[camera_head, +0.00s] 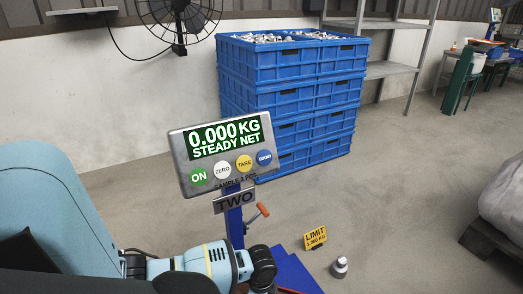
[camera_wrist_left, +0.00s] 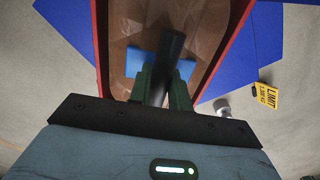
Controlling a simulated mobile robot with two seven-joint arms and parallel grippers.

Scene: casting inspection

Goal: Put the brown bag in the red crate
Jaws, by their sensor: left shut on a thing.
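The brown bag (camera_wrist_left: 205,30) shows in the left wrist view as a crumpled brown surface just ahead of my left gripper. It lies between the two red walls of the red crate (camera_wrist_left: 101,45). My left gripper (camera_wrist_left: 166,82) has its green fingers closed around a dark upright piece, apparently the top of the bag. A small blue patch shows behind the fingers. Whether the bag rests on the crate's floor is hidden. In the head view a thin red edge (camera_head: 289,291) at the bottom may be the crate. My right gripper is in neither view.
A scale display (camera_head: 225,150) on a blue post stands close ahead of my left arm. A yellow limit sign (camera_head: 315,238) and a small metal weight (camera_head: 340,267) sit to its right. Stacked blue crates (camera_head: 290,105) stand behind. A loaded pallet (camera_head: 500,215) is at right.

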